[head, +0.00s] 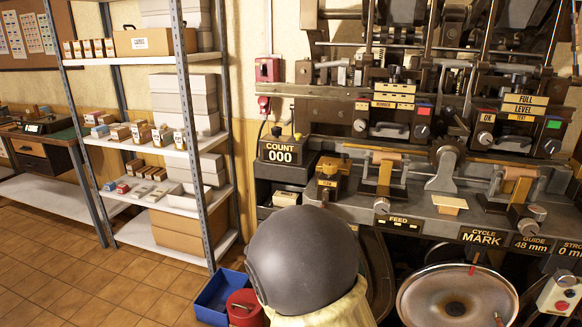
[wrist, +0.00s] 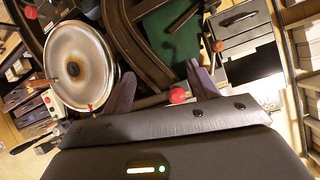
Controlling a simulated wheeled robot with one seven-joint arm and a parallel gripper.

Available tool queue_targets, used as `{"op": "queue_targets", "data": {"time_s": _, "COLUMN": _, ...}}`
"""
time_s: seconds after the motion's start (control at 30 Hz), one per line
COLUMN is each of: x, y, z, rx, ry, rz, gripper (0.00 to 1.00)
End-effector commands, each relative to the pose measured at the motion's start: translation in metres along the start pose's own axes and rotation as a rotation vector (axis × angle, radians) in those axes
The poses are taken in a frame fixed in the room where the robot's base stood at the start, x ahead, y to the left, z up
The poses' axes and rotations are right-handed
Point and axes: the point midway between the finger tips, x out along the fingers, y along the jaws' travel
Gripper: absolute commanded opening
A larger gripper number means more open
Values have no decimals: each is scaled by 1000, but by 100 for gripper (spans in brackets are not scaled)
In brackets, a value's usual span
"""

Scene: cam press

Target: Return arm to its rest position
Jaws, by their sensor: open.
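My gripper (wrist: 160,72) shows in the wrist view with its two dark fingers apart. Nothing is seen held between them. A red ball knob (wrist: 177,96) shows in the gap between the fingers, near their bases in the picture; I cannot tell how far it is from them. The head view does not show my gripper. A large dark grey rounded part of my arm (head: 303,258) fills the lower middle there, in front of the cam press (head: 440,205), and hides part of its lower left side.
A round metal wheel (head: 458,300) stands low at the press's front; it is at the left in the wrist view (wrist: 80,68). A shelf rack (head: 195,140) with boxes stands left. A blue bin (head: 215,297) and red container (head: 245,306) sit on the floor. The tiled floor at left is clear.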

Motion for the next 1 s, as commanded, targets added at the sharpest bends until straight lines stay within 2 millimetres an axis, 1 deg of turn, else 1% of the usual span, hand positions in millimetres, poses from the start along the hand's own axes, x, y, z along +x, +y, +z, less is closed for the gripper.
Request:
{"op": "queue_targets", "data": {"time_s": 0.1, "x": 0, "y": 7, "z": 5, "rx": -11, "ry": -177, "rz": -36, "gripper": 59}}
{"op": "queue_targets", "data": {"time_s": 0.23, "x": -10, "y": 16, "z": 10, "rx": -59, "ry": -351, "rz": -86, "gripper": 59}}
{"op": "queue_targets", "data": {"time_s": 0.37, "x": -28, "y": 30, "z": 11, "rx": -134, "ry": -502, "rz": -132, "gripper": 59}}
{"op": "queue_targets", "data": {"time_s": 0.5, "x": -50, "y": 52, "z": 9, "rx": -234, "ry": -633, "rz": -162, "gripper": 59}}
{"op": "queue_targets", "data": {"time_s": 0.7, "x": -77, "y": 85, "z": 5, "rx": -361, "ry": -757, "rz": -165, "gripper": 59}}
{"op": "queue_targets", "data": {"time_s": 0.93, "x": -103, "y": 122, "z": -2, "rx": -486, "ry": -860, "rz": -135, "gripper": 59}}
{"op": "queue_targets", "data": {"time_s": 1.0, "x": -110, "y": 118, "z": -14, "rx": -488, "ry": -862, "rz": -138, "gripper": 59}}
